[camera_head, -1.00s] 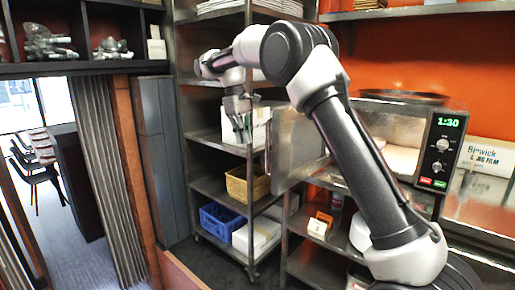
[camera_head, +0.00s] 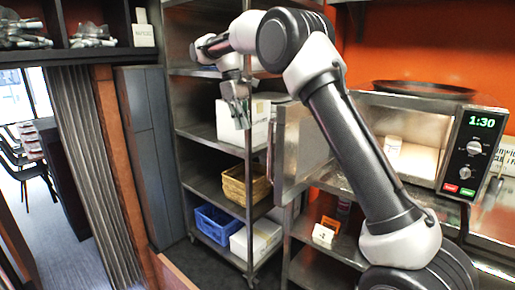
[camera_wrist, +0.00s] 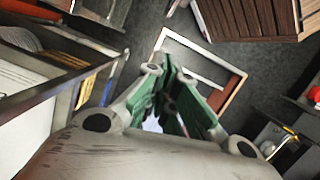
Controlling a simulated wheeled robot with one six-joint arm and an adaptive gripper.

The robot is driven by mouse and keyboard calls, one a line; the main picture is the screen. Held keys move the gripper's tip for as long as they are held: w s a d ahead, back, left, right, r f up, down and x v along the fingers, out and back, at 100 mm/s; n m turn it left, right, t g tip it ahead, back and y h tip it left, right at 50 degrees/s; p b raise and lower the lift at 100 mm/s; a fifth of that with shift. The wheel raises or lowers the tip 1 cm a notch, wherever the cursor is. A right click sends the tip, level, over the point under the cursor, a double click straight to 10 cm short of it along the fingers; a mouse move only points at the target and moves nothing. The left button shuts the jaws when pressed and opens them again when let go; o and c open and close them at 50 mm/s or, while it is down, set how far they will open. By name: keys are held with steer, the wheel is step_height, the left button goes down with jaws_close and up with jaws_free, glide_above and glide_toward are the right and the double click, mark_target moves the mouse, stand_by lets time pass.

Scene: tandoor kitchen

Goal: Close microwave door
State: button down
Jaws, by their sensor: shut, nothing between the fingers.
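The microwave (camera_head: 462,150) stands on a steel shelf at the right, its panel showing 1:30. Its door (camera_head: 297,150) is swung wide open toward the left, and the lit inside shows. My arm reaches up and across in front of the microwave. My gripper (camera_head: 240,115) hangs to the left of the door, apart from it, in front of the shelf rack. In the wrist view the green-padded fingers (camera_wrist: 178,100) are shut and empty, above the dark floor. I cannot make out the door in the wrist view.
A metal rack (camera_head: 190,140) behind my gripper holds a white box, a yellow basket (camera_head: 245,183) and a blue crate (camera_head: 217,222). A dark round pan (camera_head: 423,88) lies on top of the microwave.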

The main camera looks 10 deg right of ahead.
steer(key=s+d+f, duration=0.4)
steer(key=f, duration=0.4)
steer(key=shift+s+d+f, duration=0.2)
steer(key=shift+s+f, duration=0.05)
steer(key=shift+f, duration=0.05)
steer(key=shift+s, duration=0.1)
